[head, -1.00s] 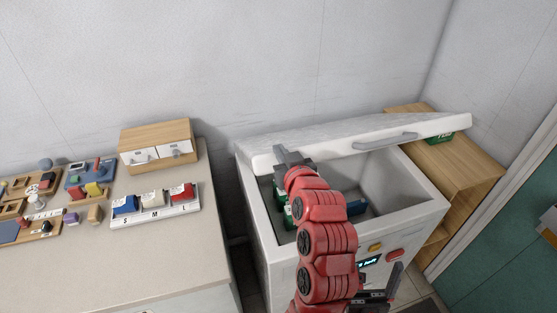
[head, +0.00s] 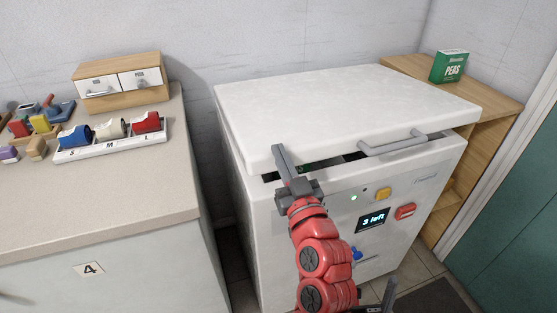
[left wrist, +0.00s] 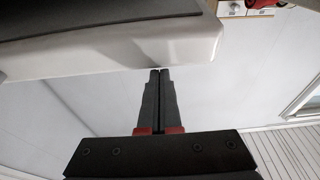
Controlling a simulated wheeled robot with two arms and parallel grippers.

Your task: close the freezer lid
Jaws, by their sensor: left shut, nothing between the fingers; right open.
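The white freezer lid (head: 340,110) is lowered almost onto the freezer body (head: 300,235), tilted slightly. A dark gap shows under its front edge, with a bit of green inside. Its grey handle (head: 393,143) is at the front right. My left gripper (head: 279,150) is shut and empty, at the lid's front edge near the left corner. In the left wrist view its fingertips (left wrist: 160,71) are close to the pale lid edge (left wrist: 130,52); I cannot tell if they touch. My right gripper (head: 385,296) is open, partly in view low in front of the freezer.
A wooden shelf (head: 490,105) stands right of the freezer with a green peas box (head: 449,66) on top. A worktop (head: 120,205) with a drawer box (head: 120,82) and several coloured items is at left. The freezer front has a display (head: 373,220) and buttons.

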